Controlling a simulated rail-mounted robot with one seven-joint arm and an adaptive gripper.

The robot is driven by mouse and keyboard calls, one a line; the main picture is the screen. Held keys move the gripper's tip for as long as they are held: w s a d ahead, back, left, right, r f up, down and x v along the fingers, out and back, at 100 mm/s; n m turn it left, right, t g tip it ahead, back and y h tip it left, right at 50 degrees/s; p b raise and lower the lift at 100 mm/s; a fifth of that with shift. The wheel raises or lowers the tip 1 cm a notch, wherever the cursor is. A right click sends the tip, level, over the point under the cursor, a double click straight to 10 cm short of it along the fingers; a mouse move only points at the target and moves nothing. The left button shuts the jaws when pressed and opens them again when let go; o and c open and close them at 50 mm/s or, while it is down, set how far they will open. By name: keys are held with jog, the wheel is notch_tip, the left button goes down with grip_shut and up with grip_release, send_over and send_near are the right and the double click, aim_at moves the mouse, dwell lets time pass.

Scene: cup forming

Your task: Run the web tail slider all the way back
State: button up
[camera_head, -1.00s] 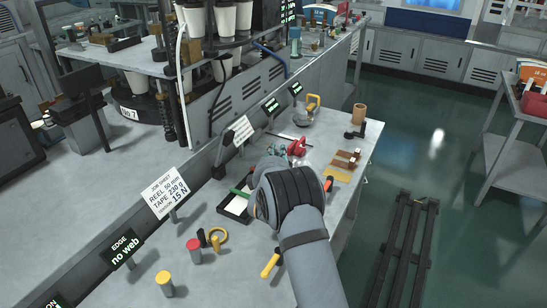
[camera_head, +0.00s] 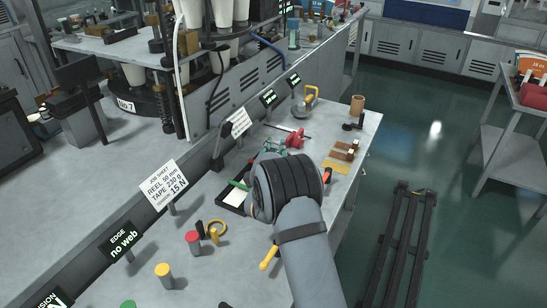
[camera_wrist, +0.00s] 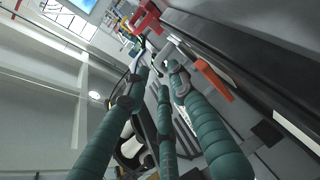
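I cannot tell for sure which part is the web tail slider. A red part (camera_head: 297,139) sits on the bench just beyond my wrist; a red part (camera_wrist: 147,18) also shows at the top of the wrist view. My gripper (camera_wrist: 160,75) has teal-wrapped fingers that reach towards that part, with no clear contact. In the head view my wrist mostly hides the gripper, leaving some teal (camera_head: 268,148) showing beyond it. I see nothing clearly held, and cannot judge the finger opening. An orange piece (camera_wrist: 213,80) lies right of the fingers in the wrist view.
A black tray with a white sheet (camera_head: 235,198) lies left of my wrist. Red (camera_head: 193,238) and yellow (camera_head: 163,270) knobs stand nearer. A yellow handle (camera_head: 269,257) is beside my forearm. A job sheet sign (camera_head: 165,187) and "no web" display (camera_head: 122,242) line the bench's back.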

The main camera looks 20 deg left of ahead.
aim_at(276, 142)
jog(key=v, duration=0.9)
jog(key=shift+w, duration=0.1)
jog(key=x, duration=1.2)
jog(key=shift+s+a, duration=0.15)
jog(key=shift+s, duration=0.55)
jog(key=shift+s+a, duration=0.15)
jog(key=shift+s, duration=0.6)
